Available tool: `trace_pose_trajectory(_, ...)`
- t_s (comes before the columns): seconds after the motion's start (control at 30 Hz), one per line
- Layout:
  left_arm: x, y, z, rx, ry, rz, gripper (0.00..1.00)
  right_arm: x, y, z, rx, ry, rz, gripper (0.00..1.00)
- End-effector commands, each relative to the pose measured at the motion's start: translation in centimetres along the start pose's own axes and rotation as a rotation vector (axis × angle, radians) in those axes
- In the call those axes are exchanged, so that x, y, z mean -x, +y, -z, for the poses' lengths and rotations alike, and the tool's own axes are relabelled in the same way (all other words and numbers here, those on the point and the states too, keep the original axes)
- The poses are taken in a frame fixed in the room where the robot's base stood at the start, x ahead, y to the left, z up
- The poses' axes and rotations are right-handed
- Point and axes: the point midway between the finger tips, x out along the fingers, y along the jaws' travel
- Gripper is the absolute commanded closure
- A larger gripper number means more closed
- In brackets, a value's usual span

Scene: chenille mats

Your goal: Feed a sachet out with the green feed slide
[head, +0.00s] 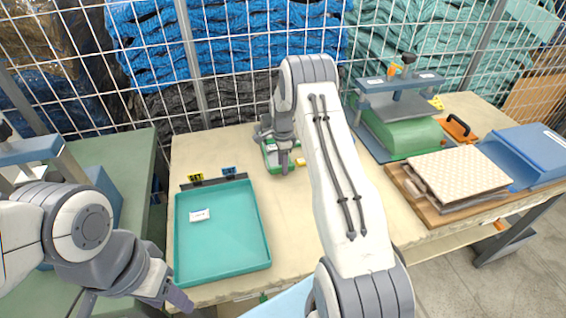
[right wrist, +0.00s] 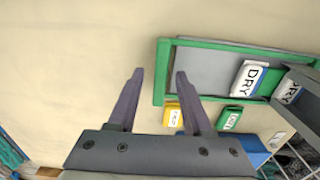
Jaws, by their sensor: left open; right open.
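The green feed slide (right wrist: 163,72) shows in the right wrist view as a green-rimmed frame with a grey bed. A white sachet marked DRY (right wrist: 250,77) lies on its bed. Another DRY sachet (right wrist: 290,92) shows partly at a grey housing beside it. In the head view the slide (head: 271,160) is mostly hidden behind my right gripper (head: 284,170). My left gripper (head: 178,298) is open by the tray's near left corner. A small white sachet (head: 200,215) lies in the teal tray (head: 222,269).
Yellow (right wrist: 173,116) and green (right wrist: 229,119) labels stand by the slide. A green press (head: 400,130), a wooden board (head: 432,217) and a blue scoop-like tray (head: 530,155) stand at the right. Wire mesh backs the table. The table between teal tray and slide is clear.

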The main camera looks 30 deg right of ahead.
Motion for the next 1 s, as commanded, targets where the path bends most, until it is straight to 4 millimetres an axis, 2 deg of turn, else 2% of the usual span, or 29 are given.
trace_pose_trajectory(0.13, -0.02, 0.00, 0.00, 0.000, 0.000, 0.000, 0.50, 0.01, -0.02, 0.00, 0.000, 0.000, 0.001, 0.50)
trace_pose_trajectory(0.17, -0.02, 0.00, 0.00, 0.000, 0.000, 0.000, 0.50, 0.02, -0.02, 0.00, 0.000, 0.000, 0.001, 0.58)
trace_pose_trajectory(0.2, -0.02, 0.00, 0.00, 0.000, 0.000, 0.000, 0.50, 0.02, -0.02, 0.00, 0.000, 0.000, 0.001, 0.73)
trace_pose_trajectory(0.27, -0.02, 0.00, 0.00, 0.000, 0.000, 0.000, 0.50, 0.03, -0.03, 0.00, 0.000, 0.000, 0.001, 0.96)
trace_pose_trajectory(0.3, -0.02, 0.00, 0.00, 0.000, 0.000, 0.000, 0.50, 0.04, -0.02, -0.01, 0.000, 0.000, 0.000, 1.00)
trace_pose_trajectory(1.0, -0.01, 0.00, 0.00, 0.000, 0.000, 0.000, 0.50, 0.08, 0.02, -0.02, 0.000, 0.000, -0.001, 1.00)
